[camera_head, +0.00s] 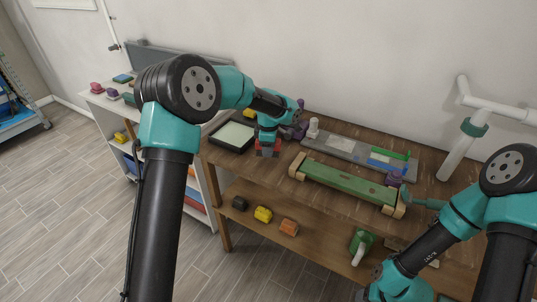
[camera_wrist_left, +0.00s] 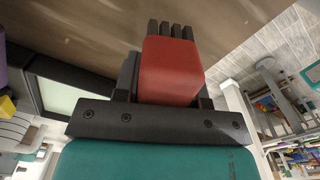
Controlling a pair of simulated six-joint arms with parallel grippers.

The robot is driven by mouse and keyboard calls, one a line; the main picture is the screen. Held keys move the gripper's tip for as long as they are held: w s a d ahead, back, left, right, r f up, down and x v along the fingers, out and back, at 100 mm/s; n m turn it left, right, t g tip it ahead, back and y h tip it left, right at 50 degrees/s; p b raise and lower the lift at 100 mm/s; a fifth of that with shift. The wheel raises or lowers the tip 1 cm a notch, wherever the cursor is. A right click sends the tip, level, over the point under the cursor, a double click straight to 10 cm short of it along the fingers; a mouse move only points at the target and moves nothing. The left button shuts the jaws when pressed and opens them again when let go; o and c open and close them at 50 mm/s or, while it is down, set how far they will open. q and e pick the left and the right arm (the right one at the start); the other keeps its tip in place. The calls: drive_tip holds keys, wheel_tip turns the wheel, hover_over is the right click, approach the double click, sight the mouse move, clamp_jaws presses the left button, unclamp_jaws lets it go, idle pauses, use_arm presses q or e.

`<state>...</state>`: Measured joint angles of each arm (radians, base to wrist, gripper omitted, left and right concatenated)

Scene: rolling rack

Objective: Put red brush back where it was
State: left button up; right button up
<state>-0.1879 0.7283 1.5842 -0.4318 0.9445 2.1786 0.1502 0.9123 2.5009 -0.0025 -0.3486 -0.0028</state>
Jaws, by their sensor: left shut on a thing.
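The red brush (camera_head: 267,142) is in my left gripper (camera_head: 267,150), above the left end of the wooden table top. In the left wrist view the brush shows as a red block (camera_wrist_left: 170,70) between the dark fingers of the shut gripper (camera_wrist_left: 168,92). Its lower side is hidden, so I cannot tell whether it touches the table. My right arm comes in from the right and bends down towards the bottom edge.
A dark tray with a pale panel (camera_head: 232,135) lies left of the gripper. A long green bar with wooden ends (camera_head: 345,181) and a grey board (camera_head: 340,147) lie to the right. The lower shelf (camera_head: 270,205) holds several small coloured pieces. A white pipe (camera_head: 455,155) stands at the right.

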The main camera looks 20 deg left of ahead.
use_arm(q)
drive_tip(key=shift+w+a+f, duration=0.15)
drive_tip(key=shift+w+f, duration=0.05)
drive_tip(key=shift+w, duration=0.15)
drive_tip(key=shift+f, duration=1.6)
drive_tip(key=shift+f, duration=0.15)
drive_tip(key=o, duration=0.8)
drive_tip(key=shift+o, duration=0.2)
wheel_tip(320, 180, up, 12)
drive_tip(key=shift+r, duration=0.2)
